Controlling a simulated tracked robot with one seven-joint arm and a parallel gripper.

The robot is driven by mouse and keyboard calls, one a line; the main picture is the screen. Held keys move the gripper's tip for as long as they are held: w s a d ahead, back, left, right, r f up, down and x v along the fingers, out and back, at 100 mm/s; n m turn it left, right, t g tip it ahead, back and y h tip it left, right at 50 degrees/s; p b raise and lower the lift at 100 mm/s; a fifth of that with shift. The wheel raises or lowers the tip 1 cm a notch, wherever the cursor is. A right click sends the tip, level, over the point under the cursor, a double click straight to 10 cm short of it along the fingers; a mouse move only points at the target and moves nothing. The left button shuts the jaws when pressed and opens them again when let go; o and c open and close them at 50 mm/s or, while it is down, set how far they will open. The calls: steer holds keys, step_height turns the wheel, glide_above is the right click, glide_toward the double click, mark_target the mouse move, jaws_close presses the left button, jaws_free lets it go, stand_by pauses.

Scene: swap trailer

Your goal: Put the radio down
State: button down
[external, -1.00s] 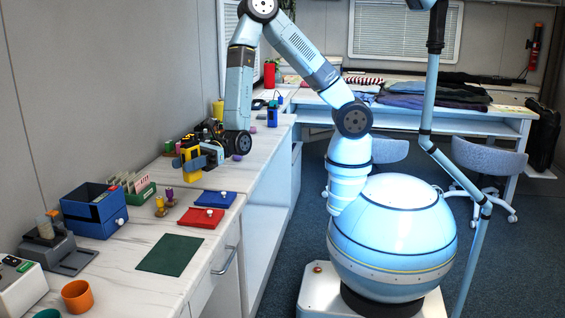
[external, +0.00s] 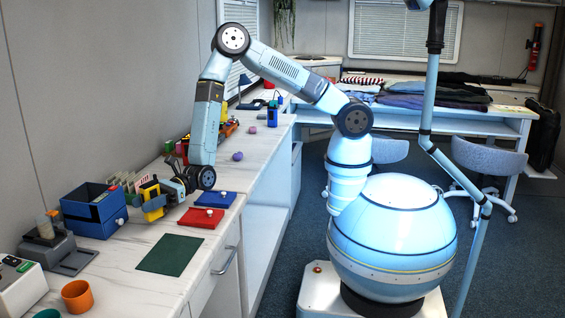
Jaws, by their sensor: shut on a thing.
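A yellow radio (external: 153,206) with dark parts is in the jaws of my gripper (external: 148,197). My gripper is shut on it and reaches toward the left from the wrist. The radio is upright, just right of the blue open-topped box (external: 92,214) and behind the dark green mat (external: 170,254). I cannot tell whether its bottom touches the white counter (external: 120,263) or hangs a little above it.
A red square (external: 200,218) and a blue square (external: 215,199), each with a white knob, lie right of the radio. A grey device (external: 47,241) and an orange cup (external: 77,296) stand at the front left. Files (external: 128,181) stand behind the blue box. Bare counter surrounds the green mat.

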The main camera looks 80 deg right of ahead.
mark_target(145, 219)
steer(key=shift+w+a+f, duration=0.3)
steer(key=shift+f, duration=0.2)
steer(key=shift+w+a+f, duration=0.25)
steer(key=shift+w+f, duration=0.05)
steer(key=shift+f, duration=1.7)
steer(key=c, duration=0.7)
jaws_free()
steer(key=shift+f, duration=0.1)
steer(key=v, duration=0.4)
steer(key=shift+d, duration=0.35)
steer(key=shift+s+d+r, duration=0.1)
steer(key=shift+d+r, duration=0.05)
steer(key=shift+r, duration=3.45)
steer(key=shift+r, duration=0.1)
